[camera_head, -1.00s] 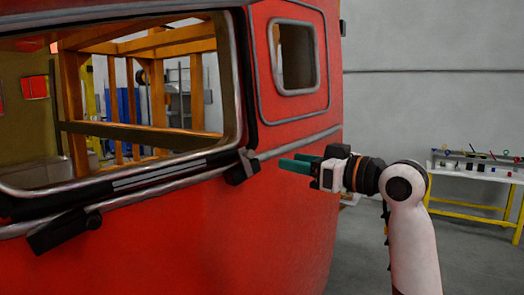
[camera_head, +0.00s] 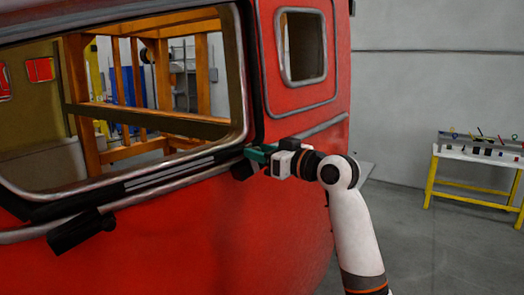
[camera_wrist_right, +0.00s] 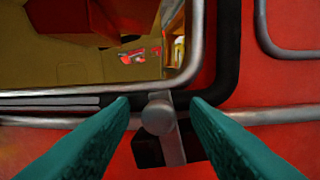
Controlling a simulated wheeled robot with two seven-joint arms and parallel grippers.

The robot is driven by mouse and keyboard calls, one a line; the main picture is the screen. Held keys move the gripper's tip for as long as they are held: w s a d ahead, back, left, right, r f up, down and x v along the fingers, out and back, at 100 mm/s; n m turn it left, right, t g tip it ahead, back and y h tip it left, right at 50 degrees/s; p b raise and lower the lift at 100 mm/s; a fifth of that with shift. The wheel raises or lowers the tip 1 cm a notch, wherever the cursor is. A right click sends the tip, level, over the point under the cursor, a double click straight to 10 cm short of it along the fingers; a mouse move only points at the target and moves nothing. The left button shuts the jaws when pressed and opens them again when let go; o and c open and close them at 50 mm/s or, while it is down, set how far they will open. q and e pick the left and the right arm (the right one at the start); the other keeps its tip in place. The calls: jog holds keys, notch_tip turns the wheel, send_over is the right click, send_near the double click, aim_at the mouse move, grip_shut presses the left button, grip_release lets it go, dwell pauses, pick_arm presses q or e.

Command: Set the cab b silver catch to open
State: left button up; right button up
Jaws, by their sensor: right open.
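The silver catch (camera_wrist_right: 158,116), a round knob on a short flat bar, sits at the lower right corner of the window frame in the right wrist view. Its bar stands nearly upright, leaning slightly, across the black sill. My right gripper (camera_wrist_right: 160,103) is open, with one green finger on each side of the catch. Neither finger visibly touches it. In the head view my right gripper (camera_head: 257,153) is at the window's lower right corner and hides the catch. My left gripper is not in view.
The red cab (camera_head: 210,225) fills the left and middle. A black block (camera_head: 80,232) sits under the sill at the left. A smaller side window (camera_head: 303,47) is to the right. A yellow-legged table (camera_head: 480,150) with small items stands far right. Open floor lies between.

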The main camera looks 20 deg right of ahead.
jog(key=shift+c, duration=0.4)
grip_shut()
jog(key=shift+d+m, duration=0.1)
jog(key=shift+m, duration=0.2)
jog(key=w+d+f+m+h, duration=0.1)
jog(key=d+m+h, duration=0.1)
jog(key=m, duration=0.8)
jog(key=d+f+m+t+h, duration=0.1)
jog(key=d+f+m, duration=0.1)
jog(key=m, duration=0.8)
jog(key=shift+w+d+f+t+h, duration=0.3)
jog(key=shift+w+d+h, duration=0.1)
jog(key=shift+d, duration=0.15)
jog(key=shift+f, duration=0.1)
jog(key=shift+o, duration=0.4)
grip_release()
